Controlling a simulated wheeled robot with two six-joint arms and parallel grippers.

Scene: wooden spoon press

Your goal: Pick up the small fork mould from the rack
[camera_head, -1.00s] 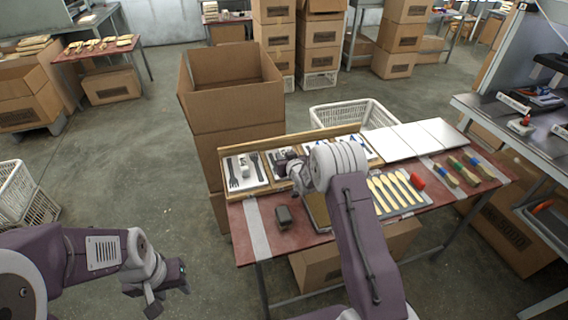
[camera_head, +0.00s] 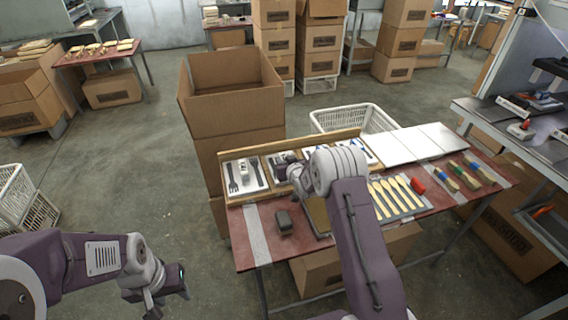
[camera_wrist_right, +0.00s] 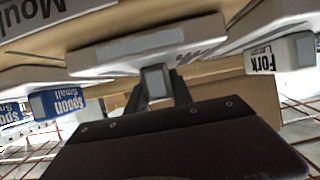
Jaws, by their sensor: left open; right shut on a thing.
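The mould rack (camera_head: 236,199) is a wooden tray at the back left of the red table, with white moulds in its compartments. My right gripper (camera_head: 284,166) reaches into its second compartment from the left. In the right wrist view my right gripper (camera_wrist_right: 157,84) is shut on the grey tab of a pale mould (camera_wrist_right: 150,48). The fingers hide that mould's label. Beside it are a blue tab reading "Spoon Small" (camera_wrist_right: 57,103) and a white tab reading "Fork Large" (camera_wrist_right: 280,55). My left gripper (camera_head: 168,296) is open and empty, left of the table.
A dark grey block (camera_head: 284,222) lies on the table's front left. Wooden spoons (camera_head: 394,196), a red item (camera_head: 417,186) and coloured-handled brushes (camera_head: 463,176) lie to the right. White panels (camera_head: 415,143) cover the back right. A tall open carton (camera_head: 231,93) stands behind the rack.

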